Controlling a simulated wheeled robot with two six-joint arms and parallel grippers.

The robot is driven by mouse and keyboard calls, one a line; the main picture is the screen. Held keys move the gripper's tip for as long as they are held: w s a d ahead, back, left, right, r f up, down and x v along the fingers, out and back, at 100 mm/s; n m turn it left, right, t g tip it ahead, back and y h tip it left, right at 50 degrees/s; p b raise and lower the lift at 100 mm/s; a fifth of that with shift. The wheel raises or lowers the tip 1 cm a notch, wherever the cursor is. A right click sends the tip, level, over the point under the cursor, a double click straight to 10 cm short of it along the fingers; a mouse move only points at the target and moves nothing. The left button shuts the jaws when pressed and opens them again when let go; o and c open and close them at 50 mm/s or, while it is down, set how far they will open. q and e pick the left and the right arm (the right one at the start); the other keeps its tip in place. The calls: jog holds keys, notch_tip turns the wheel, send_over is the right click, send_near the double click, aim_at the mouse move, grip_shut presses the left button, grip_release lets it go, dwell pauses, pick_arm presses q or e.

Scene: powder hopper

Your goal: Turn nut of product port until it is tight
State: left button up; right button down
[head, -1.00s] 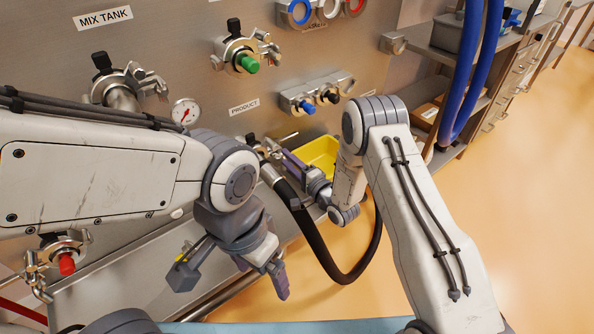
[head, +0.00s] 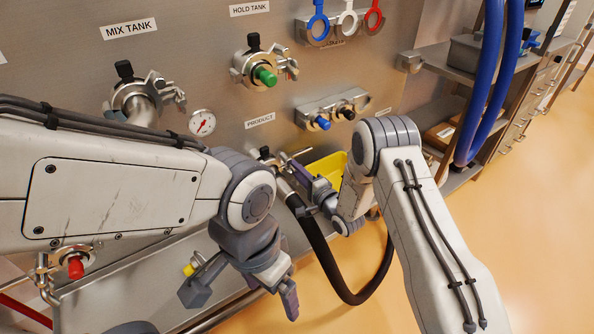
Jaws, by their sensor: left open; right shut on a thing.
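The product port (head: 264,153) is on the steel panel below the PRODUCT label. Its clamp, with a silver nut end (head: 293,156), is partly hidden by my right gripper. A black hose (head: 316,238) hangs from the port and loops down to the right. My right gripper (head: 296,171) reaches in from the right and is shut at the clamp, apparently on its nut; the contact is too small to see clearly. My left gripper (head: 276,283) is lower, in front of the steel ledge, open and empty, pointing downward and apart from the port.
Blue hoses (head: 487,85) hang by the shelves. Open floor lies right.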

jog(key=shift+w+a+r, duration=0.1)
jog(key=m, duration=0.3)
jog(key=shift+p, duration=0.35)
jog(key=m, duration=0.4)
jog(key=shift+p, duration=0.3)
jog(key=shift+m, duration=0.4)
jog(key=m, duration=0.4)
jog(key=shift+r+p, duration=0.1)
jog(key=shift+p, duration=0.3)
jog(key=m, duration=0.3)
jog(key=shift+m, duration=0.3)
jog(key=c, duration=0.9)
grip_release()
jog(key=shift+a, duration=0.1)
